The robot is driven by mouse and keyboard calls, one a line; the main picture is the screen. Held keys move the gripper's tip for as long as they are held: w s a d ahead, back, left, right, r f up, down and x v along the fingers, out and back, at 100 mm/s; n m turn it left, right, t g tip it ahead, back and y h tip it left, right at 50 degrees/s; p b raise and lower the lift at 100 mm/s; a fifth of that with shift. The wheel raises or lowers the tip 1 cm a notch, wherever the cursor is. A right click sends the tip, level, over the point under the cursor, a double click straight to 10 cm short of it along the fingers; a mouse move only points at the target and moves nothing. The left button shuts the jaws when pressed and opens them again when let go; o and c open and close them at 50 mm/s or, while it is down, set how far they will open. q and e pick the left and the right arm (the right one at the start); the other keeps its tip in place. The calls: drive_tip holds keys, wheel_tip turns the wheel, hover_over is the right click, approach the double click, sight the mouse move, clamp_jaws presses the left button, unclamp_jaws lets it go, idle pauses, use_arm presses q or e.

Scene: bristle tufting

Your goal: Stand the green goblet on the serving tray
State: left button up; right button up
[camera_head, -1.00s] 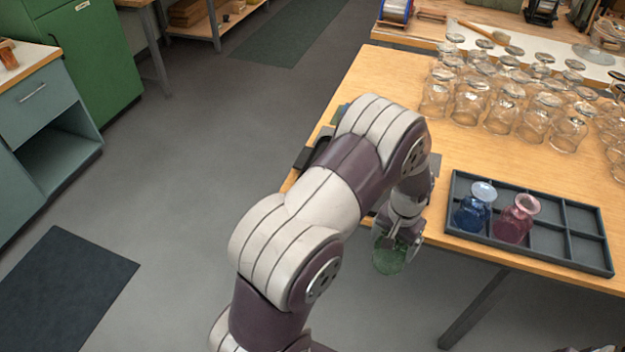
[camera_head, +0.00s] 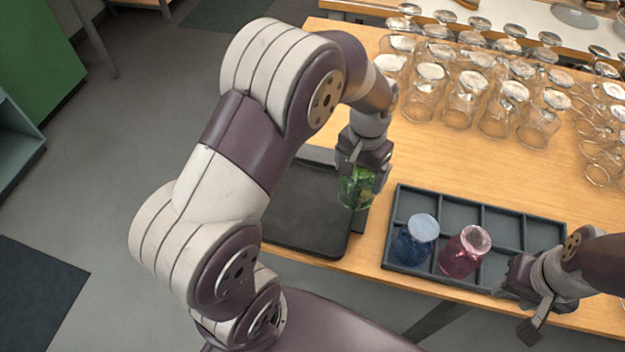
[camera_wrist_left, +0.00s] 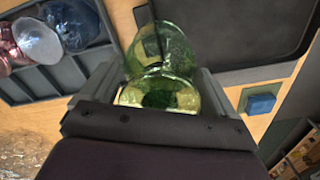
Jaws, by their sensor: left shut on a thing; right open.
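The green goblet (camera_head: 357,187) is held in my left gripper (camera_head: 362,168), which is shut on it. In the left wrist view the goblet (camera_wrist_left: 163,70) sits between the two fingers. The dark flat serving tray (camera_head: 300,215) lies at the table's left front, partly behind my left arm. The goblet appears over or beside the tray's right edge; its base contact cannot be told. In the left wrist view the tray (camera_wrist_left: 230,35) is just beyond the goblet. My right gripper (camera_head: 530,305) is open and empty at the right, near the divided rack.
A divided dark rack (camera_head: 520,232) holds a blue glass vessel (camera_head: 415,240) and a pink one (camera_head: 464,250). Several clear glasses (camera_head: 463,100) stand at the back. A small blue block (camera_wrist_left: 262,103) lies near the tray in the left wrist view.

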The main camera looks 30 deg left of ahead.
use_arm(q)
drive_tip(key=s+a+f, duration=0.1)
drive_tip(key=a+f, duration=0.1)
drive_tip(key=f, duration=0.1)
drive_tip(key=s+a+f, duration=0.1)
drive_tip(key=a+f, duration=0.2)
drive_tip(key=s+a+f+p, duration=0.1)
drive_tip(key=a+f, duration=0.1)
drive_tip(key=a, duration=0.1)
drive_tip(key=shift+a+f, duration=0.1)
drive_tip(key=shift+f, duration=0.3)
drive_tip(key=shift+w+f, duration=0.1)
drive_tip(key=shift+w, duration=0.05)
